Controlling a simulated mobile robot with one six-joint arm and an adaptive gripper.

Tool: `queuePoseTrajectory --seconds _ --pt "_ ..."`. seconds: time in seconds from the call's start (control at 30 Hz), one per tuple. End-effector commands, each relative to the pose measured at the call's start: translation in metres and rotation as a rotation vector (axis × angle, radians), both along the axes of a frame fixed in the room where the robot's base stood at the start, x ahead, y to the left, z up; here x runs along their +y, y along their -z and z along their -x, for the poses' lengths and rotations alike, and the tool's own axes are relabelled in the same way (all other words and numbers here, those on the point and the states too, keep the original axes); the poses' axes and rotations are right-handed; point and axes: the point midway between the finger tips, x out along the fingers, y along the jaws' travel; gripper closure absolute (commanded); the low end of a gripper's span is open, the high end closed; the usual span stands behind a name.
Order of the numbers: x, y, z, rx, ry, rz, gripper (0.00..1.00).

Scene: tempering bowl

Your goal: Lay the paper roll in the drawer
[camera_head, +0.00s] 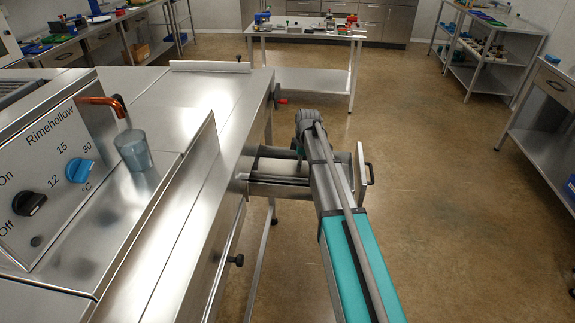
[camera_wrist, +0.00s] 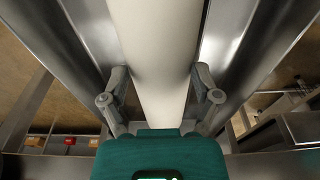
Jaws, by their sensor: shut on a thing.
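The paper roll (camera_wrist: 160,50) is a long pale cylinder. In the wrist view it runs between the two fingers of my gripper (camera_wrist: 160,88), which are shut on it. In the head view, part of the roll (camera_head: 280,167) shows at the open drawer (camera_head: 282,190), lined up along its length. The drawer is pulled out from the steel bench's right side, its front panel and dark handle (camera_head: 369,173) at the far end. Metal walls flank the roll in the wrist view. My arm hides the fingers in the head view. I cannot tell if the roll touches the drawer floor.
The steel bench (camera_head: 190,105) carries a control panel (camera_head: 45,165) with knobs, a copper spout and a blue-grey cup (camera_head: 133,150). A white bar (camera_head: 210,66) lies at its back edge. Open floor (camera_head: 450,200) lies right of the drawer.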

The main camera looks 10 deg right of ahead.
Motion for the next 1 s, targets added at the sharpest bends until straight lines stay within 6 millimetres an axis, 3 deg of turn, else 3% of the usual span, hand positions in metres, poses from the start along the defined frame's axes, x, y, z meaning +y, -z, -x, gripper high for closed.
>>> queuePoseTrajectory --seconds 0.4,0.57,1.0 --pt "0.040 0.002 -0.014 0.000 -0.001 0.000 0.81" --pt "0.037 0.012 -0.012 0.000 0.001 0.000 0.81" --pt "0.036 0.014 -0.012 0.000 0.001 0.000 0.81"
